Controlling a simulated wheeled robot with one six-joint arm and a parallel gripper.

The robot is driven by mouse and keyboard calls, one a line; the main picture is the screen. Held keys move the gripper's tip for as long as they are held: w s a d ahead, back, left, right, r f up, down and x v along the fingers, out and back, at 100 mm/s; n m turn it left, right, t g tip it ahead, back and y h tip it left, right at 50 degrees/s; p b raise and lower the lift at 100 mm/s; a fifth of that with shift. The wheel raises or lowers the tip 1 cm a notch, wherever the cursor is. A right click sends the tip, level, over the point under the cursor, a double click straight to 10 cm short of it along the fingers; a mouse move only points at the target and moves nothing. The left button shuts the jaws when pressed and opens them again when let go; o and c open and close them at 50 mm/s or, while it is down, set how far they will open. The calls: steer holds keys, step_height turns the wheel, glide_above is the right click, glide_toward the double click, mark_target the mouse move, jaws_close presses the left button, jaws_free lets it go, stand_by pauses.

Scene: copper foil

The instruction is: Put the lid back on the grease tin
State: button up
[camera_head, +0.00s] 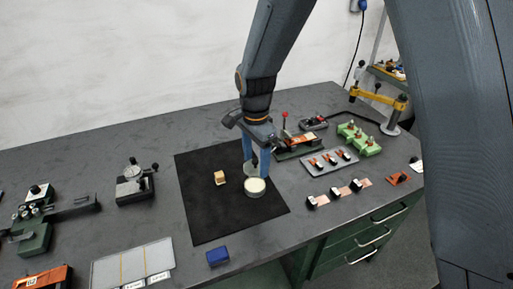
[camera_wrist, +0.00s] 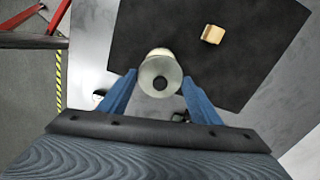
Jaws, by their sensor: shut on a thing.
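The grease tin (camera_head: 255,188) is a short round tin with a cream top, standing on the black mat (camera_head: 205,218). In the wrist view the tin (camera_wrist: 158,51) shows only as a pale rim behind the lid. The lid (camera_wrist: 161,75) is a grey-green disc with a dark round spot at its middle, held between the blue fingertips. My gripper (camera_head: 256,168) is shut on the lid, just behind the tin in the head view. It also shows in the wrist view (camera_wrist: 161,78). I cannot tell the exact gap between lid and tin.
A small wooden block (camera_head: 220,178) lies on the mat, left of the tin. A blue box (camera_head: 218,257) sits near the bench's front edge. Right of the mat are a grey tray (camera_head: 329,161) with small parts and a red-handled clamp (camera_head: 285,135). The mat's front is clear.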

steer(key=shift+w, duration=0.15)
step_height(320, 180, down, 4)
steer(key=b, duration=0.3)
steer(key=shift+f+b, duration=0.2)
steer(key=shift+b, duration=0.15)
steer(key=shift+f+b, duration=0.3)
steer(key=shift+f, duration=0.7)
steer(key=shift+p, duration=0.5)
steer(key=shift+f+p, duration=0.15)
steer(key=shift+p, duration=0.2)
stand_by(1.8)
steer(key=o, duration=1.6)
steer(key=shift+c, duration=0.2)
